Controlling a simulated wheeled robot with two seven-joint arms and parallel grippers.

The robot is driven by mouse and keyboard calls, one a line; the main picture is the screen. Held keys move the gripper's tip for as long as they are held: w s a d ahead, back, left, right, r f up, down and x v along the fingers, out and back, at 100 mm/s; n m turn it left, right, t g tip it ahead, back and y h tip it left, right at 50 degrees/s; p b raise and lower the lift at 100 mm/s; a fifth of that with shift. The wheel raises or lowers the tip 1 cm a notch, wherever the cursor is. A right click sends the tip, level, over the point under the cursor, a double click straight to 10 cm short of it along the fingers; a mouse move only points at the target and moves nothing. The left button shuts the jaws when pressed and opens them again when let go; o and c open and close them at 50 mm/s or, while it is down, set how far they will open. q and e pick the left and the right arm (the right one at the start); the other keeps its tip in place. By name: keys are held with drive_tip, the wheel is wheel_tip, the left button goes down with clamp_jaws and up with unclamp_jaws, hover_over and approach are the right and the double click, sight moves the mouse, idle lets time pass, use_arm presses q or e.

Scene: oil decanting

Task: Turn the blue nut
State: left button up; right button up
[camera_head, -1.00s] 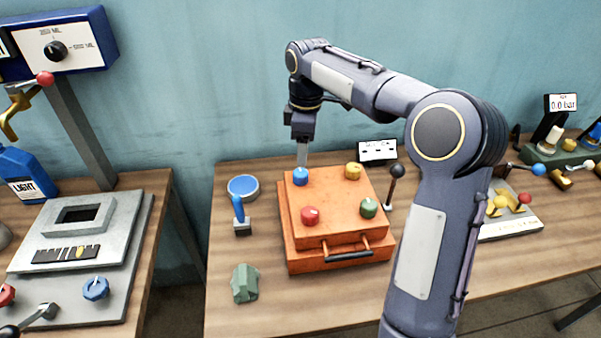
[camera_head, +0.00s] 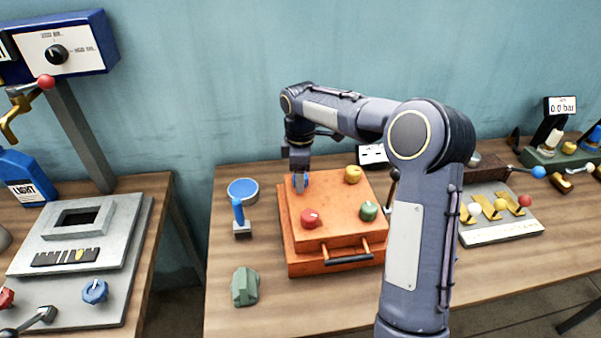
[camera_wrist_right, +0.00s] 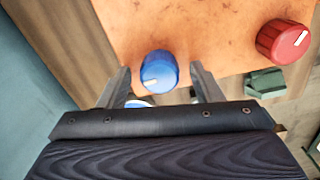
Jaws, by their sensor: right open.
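The orange box (camera_head: 335,199) stands on the right-hand table with a front handle. The blue nut (camera_wrist_right: 158,70) is on its top at the back left corner and has a white mark. In the head view my right gripper (camera_head: 301,183) is over this nut and largely hides it. In the right wrist view my right gripper (camera_wrist_right: 160,85) is open, with one finger on each side of the blue nut and visible gaps. Whether the fingers touch it is not clear. My left gripper is not in view.
Red (camera_head: 310,218), green (camera_head: 368,211) and yellow (camera_head: 353,174) nuts are also on the box. A blue-handled tool (camera_head: 239,216), a round blue-topped container (camera_head: 242,190) and a green block (camera_head: 244,286) stand to its left. The table's front is clear.

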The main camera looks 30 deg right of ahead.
drive_tip(key=c, duration=1)
